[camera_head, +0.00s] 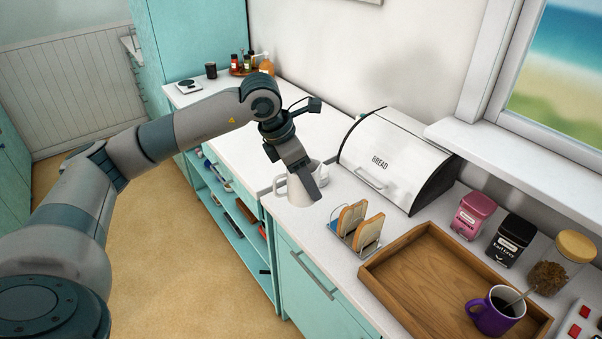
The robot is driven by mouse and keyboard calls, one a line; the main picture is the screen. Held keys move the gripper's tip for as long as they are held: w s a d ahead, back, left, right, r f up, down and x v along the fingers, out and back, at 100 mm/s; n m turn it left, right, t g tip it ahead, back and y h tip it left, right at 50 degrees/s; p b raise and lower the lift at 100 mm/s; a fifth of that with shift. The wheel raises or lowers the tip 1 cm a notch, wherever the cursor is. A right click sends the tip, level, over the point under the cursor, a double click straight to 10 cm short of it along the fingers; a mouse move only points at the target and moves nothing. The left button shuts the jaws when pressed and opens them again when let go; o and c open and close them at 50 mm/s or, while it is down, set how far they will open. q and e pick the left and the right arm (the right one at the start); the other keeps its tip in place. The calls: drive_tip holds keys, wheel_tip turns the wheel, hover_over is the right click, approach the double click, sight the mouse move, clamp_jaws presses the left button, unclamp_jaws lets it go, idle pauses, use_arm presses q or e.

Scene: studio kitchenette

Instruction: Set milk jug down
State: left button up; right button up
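The milk jug (296,194) is white and looks upright, at or just above the white worktop, left of the toast rack. Its handle points left. My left gripper (312,194) reaches down over the jug from above and hides much of its upper part. One finger overlaps the jug's right side in the picture. I cannot tell whether the fingers close on the jug, nor whether its base touches the worktop. My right gripper is out of view.
A toast rack (345,240) with bread slices stands close right of the jug. Behind it is a white bread bin (392,150). A wooden tray (384,270) with a purple mug (492,318) lies to the right. The worktop (232,144) left of the jug is largely clear.

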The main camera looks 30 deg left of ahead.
use_arm(q)
drive_tip(key=s+d+f+m+g+y+b, duration=0.1)
drive_tip(key=d+m+g, duration=0.3)
drive_tip(key=m, duration=1)
drive_tip(key=s+d+f+m+g+y+b, duration=0.1)
drive_tip(key=d+m, duration=0.6)
drive_tip(key=m, duration=0.7)
drive_tip(key=shift+s+f+g+y, duration=0.4)
drive_tip(key=shift+s+f+g, duration=0.05)
drive_tip(key=shift+s+g, duration=0.95)
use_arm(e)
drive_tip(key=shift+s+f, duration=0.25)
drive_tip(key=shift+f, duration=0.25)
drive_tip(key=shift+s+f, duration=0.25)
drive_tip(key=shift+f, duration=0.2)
